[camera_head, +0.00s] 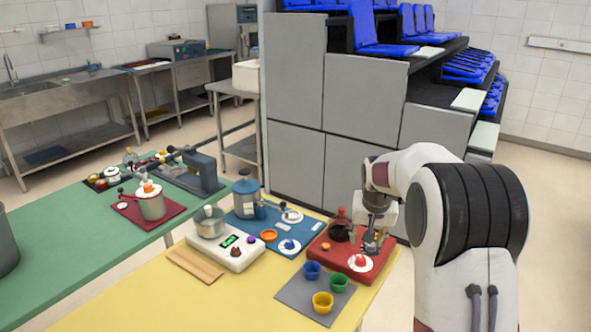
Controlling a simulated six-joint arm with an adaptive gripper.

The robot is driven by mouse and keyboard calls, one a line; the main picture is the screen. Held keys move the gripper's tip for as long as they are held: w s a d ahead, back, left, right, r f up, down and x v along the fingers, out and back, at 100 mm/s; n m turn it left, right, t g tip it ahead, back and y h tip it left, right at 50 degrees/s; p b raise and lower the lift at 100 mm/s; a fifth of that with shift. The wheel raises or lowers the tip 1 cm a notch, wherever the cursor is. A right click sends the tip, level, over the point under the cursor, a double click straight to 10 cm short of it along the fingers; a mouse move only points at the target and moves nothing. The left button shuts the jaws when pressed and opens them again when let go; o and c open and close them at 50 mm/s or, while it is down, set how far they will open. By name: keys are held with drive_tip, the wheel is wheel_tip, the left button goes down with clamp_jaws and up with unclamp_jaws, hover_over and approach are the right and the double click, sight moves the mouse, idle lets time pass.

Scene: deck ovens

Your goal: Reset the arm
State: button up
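My arm, white with black ribbed joints, rises at the right of the head view and reaches over the right end of the yellow table (190,298). My gripper (372,247) points down above the red tray (330,262), close to a dark bottle with a red cap (341,226) and above a white dish with a red item (360,263). The fingers are small and dark here, so I cannot tell whether they are open or shut. I cannot make out anything held between them.
A grey mat (297,300) holds blue, green and yellow cups. A white scale with a metal pot (210,222) and a blue tray (262,236) stand left of the red tray. A green table (75,235) adjoins. Grey panels with blue seats (365,95) stand behind.

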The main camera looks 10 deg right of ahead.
drive_tip(key=s+a+r+n, duration=0.1)
drive_tip(key=s+a+r, duration=0.2)
drive_tip(key=s, duration=1)
drive_tip(key=s+a+r+n+t+y, duration=0.1)
drive_tip(key=s+a+r, duration=0.3)
drive_tip(key=s, duration=1)
drive_tip(key=s+a+r+n, duration=0.1)
drive_tip(key=s+a+r, duration=0.2)
drive_tip(key=s+a, duration=0.5)
drive_tip(key=shift+s+r+n, duration=0.3)
drive_tip(key=shift+s+r, duration=0.1)
drive_tip(key=shift+s, duration=2.3)
drive_tip(key=shift+f, duration=0.1)
